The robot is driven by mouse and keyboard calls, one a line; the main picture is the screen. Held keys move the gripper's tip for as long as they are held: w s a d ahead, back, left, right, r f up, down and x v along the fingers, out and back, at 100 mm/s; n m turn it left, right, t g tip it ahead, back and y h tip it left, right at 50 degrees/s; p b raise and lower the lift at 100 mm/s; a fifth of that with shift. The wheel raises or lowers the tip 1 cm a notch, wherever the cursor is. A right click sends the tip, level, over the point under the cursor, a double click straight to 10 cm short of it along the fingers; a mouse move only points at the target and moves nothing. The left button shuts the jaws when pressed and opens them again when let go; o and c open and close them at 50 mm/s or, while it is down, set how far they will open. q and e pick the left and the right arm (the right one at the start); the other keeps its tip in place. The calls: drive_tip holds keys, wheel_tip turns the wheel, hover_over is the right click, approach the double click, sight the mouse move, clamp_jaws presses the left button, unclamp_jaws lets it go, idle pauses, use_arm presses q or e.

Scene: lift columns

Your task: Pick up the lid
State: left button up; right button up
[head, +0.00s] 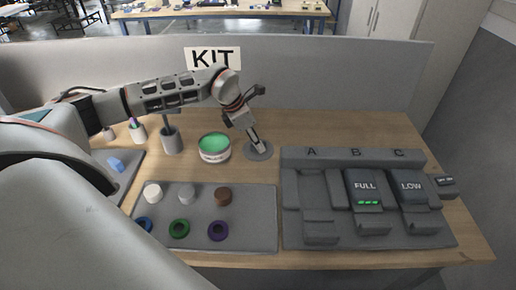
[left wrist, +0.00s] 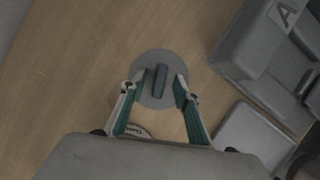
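The lid (head: 261,156) is a flat grey disc lying on the wooden table, right of a round tin (head: 215,148) with a green top. In the left wrist view the lid (left wrist: 154,98) has a dark bar handle (left wrist: 160,80) standing up in its middle. My left gripper (head: 256,146) points down over the lid. In the left wrist view the left gripper (left wrist: 158,84) is open, with one finger on each side of the handle and a visible gap on both sides. Its fingertips partly cover the lid in the head view. My right gripper is not in view.
A grey tray (head: 252,225) with small cylinders and coloured rings lies in front. A grey dock (head: 300,195) marked A, B, C with FULL and LOW blocks stands right. Cups are at left. A partition (head: 330,85) with a KIT sign closes the back.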

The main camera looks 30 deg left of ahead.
use_arm(q)
clamp_jaws()
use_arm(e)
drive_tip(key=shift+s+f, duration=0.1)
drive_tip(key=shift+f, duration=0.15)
use_arm(q)
drive_tip(key=shift+r, duration=0.15)
